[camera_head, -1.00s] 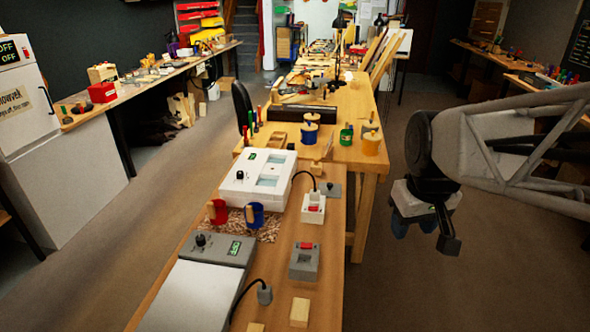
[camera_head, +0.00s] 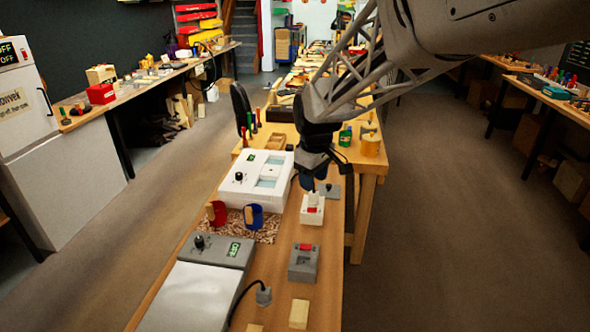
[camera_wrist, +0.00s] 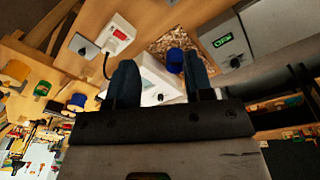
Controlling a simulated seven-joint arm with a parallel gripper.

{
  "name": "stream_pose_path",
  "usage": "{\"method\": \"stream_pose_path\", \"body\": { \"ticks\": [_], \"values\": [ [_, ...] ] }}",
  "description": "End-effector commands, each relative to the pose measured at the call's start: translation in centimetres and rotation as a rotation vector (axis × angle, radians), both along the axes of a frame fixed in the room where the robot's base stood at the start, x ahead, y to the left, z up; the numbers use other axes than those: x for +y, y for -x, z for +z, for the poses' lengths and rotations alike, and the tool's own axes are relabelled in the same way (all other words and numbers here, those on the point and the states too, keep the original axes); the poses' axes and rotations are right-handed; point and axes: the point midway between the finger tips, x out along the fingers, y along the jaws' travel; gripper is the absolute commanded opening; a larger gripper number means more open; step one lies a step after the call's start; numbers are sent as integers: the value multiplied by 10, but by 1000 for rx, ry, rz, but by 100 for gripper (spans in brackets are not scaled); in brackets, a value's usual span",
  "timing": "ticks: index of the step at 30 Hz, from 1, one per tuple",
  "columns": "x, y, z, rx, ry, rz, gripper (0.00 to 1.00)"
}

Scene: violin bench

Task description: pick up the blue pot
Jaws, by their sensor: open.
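The blue pot (camera_head: 254,216) stands on a brown speckled mat on the bench, just right of a red pot. In the wrist view the blue pot (camera_wrist: 175,60) shows between the two dark fingers, beyond their tips or near them; I cannot tell the depth there. My gripper (camera_head: 314,187) is open and empty, pointing down above the bench, to the right of and behind the blue pot, near the white socket box. It is apart from the pot.
The red pot (camera_head: 217,213) is close beside the blue one. A white device (camera_head: 245,178) stands behind the pots. A grey box with a display (camera_head: 215,250) lies in front of them. The white socket box (camera_head: 312,210) and a grey switch box (camera_head: 303,262) stand to the right.

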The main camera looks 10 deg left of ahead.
Motion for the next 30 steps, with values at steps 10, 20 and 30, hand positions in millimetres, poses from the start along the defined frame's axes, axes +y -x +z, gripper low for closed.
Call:
{"method": "stream_pose_path", "body": {
  "ticks": [10,20,30],
  "values": [
    [94,-50,-52,30,23,241,47],
    [181,-79,-109,57,39,457,47],
    [217,-87,-135,66,46,548,47]
  ]
}}
